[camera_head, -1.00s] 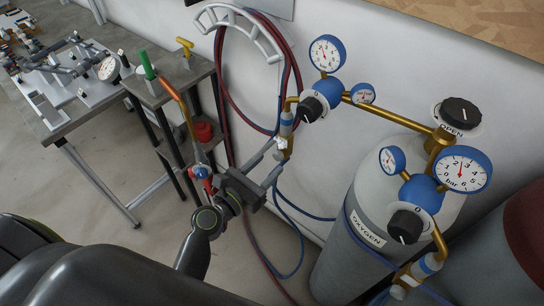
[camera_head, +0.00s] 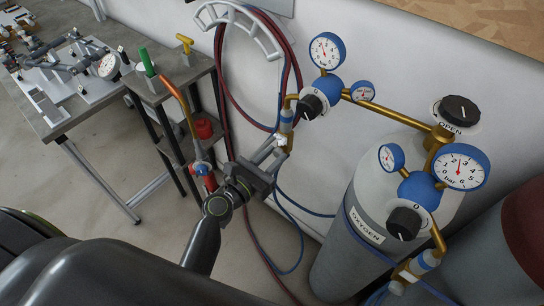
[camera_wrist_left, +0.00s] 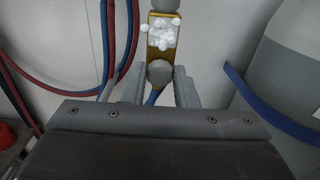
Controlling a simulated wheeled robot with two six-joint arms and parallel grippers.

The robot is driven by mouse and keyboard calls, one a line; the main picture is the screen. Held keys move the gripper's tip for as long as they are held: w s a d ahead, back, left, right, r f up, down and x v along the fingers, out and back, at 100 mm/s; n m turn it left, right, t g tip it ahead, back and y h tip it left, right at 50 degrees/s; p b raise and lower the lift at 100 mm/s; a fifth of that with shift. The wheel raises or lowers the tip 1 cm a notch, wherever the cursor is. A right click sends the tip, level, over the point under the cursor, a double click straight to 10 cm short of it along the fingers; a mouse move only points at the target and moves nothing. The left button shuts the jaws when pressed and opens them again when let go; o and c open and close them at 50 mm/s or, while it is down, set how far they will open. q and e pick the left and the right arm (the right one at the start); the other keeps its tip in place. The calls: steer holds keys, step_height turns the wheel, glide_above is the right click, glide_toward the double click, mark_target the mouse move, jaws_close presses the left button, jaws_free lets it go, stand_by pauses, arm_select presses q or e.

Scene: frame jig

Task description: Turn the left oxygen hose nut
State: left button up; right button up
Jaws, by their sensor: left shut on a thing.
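The left oxygen hose nut (camera_wrist_left: 160,72) is a round grey piece at the bottom of a brass fitting (camera_wrist_left: 153,46), with a blue hose below it. My left gripper (camera_head: 278,154) reaches the fitting under the left regulator. In the left wrist view its two fingers (camera_wrist_left: 160,88) stand on either side of the nut, shut on it. A cluster of white foam bubbles (camera_wrist_left: 162,34) sits on the brass just above the nut. The left regulator (camera_head: 327,90) has a blue body, a black knob and gauges. My right gripper is not in view.
The oxygen cylinder (camera_head: 348,250) stands to the right with a second regulator (camera_head: 420,191) and a black valve knob (camera_head: 458,110). Red and blue hoses hang on a white wall hanger (camera_head: 240,14). A small stand (camera_head: 172,84) with a torch (camera_head: 180,107) is at the left.

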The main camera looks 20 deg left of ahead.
arm_select(q)
steer(key=shift+m, duration=0.3)
steer(key=m+b, duration=0.2)
steer(key=m, duration=0.4)
steer(key=shift+d+f, duration=0.1)
steer(key=shift+f, duration=0.05)
steer(key=m+b, duration=0.1)
steer(key=m, duration=0.2)
steer(key=shift+m, duration=0.4)
steer(key=m+b, duration=0.2)
steer(key=m, duration=0.1)
steer(key=shift+f+m, duration=0.15)
steer(key=shift+m, duration=0.15)
steer(key=m+b, duration=0.2)
steer(key=m, duration=0.2)
steer(key=shift+m, duration=0.3)
steer(key=m+b, duration=0.2)
steer(key=m, duration=0.2)
steer(key=shift+f+m, duration=0.1)
steer(key=shift+m, duration=0.3)
steer(key=shift+s+m+b, duration=0.1)
steer(key=shift+m+b, duration=0.2)
steer(key=shift+m, duration=0.1)
